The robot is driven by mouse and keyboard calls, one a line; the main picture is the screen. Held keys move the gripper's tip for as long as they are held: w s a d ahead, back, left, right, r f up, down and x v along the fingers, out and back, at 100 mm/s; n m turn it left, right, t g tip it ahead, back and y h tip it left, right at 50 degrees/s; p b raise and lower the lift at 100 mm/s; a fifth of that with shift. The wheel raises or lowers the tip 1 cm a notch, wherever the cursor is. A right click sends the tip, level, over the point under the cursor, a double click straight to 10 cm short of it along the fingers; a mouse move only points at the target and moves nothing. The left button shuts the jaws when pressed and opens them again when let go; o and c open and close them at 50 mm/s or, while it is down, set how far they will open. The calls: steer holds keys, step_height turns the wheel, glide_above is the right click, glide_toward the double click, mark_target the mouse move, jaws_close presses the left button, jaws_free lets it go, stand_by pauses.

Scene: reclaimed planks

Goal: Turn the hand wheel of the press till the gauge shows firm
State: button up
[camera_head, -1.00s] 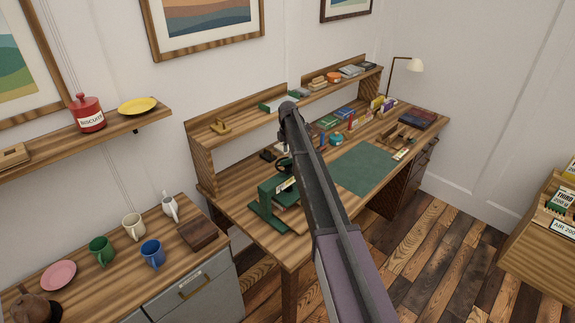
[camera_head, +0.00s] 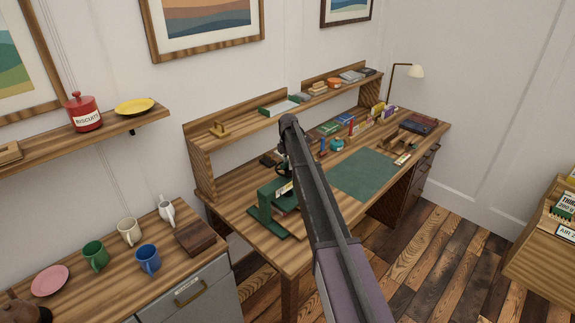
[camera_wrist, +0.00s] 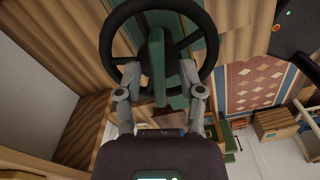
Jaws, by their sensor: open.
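The green press (camera_head: 266,211) stands at the near left end of the desk in the head view. Its black hand wheel (camera_head: 283,168) is partly hidden behind my arm. In the wrist view the dark wheel (camera_wrist: 107,38) is large and close at the top. My gripper (camera_wrist: 157,72) is open, its two fingers spread at the wheel, one on each side of a green upright bar. I cannot tell whether either finger touches the wheel or bar. A pale label shows on the press, too small to read. I cannot make out the gauge reading.
The desk (camera_head: 235,185) carries a green mat (camera_head: 364,174) and several small items behind and right of the press. A raised shelf (camera_head: 240,128) runs along its back. A side cabinet (camera_head: 95,280) with mugs stands at the left.

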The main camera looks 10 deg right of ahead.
jaws_close()
steer(key=shift+m, duration=0.5)
steer(key=m, duration=0.2)
steer(key=shift+s+m, duration=0.1)
steer(key=shift+m, duration=0.3)
steer(key=m, duration=0.4)
steer(key=shift+m, duration=0.3)
steer(key=m, duration=0.4)
steer(key=shift+m, duration=0.3)
steer(key=m, duration=0.4)
steer(key=shift+s+m, duration=0.1)
steer(key=shift+m, duration=0.3)
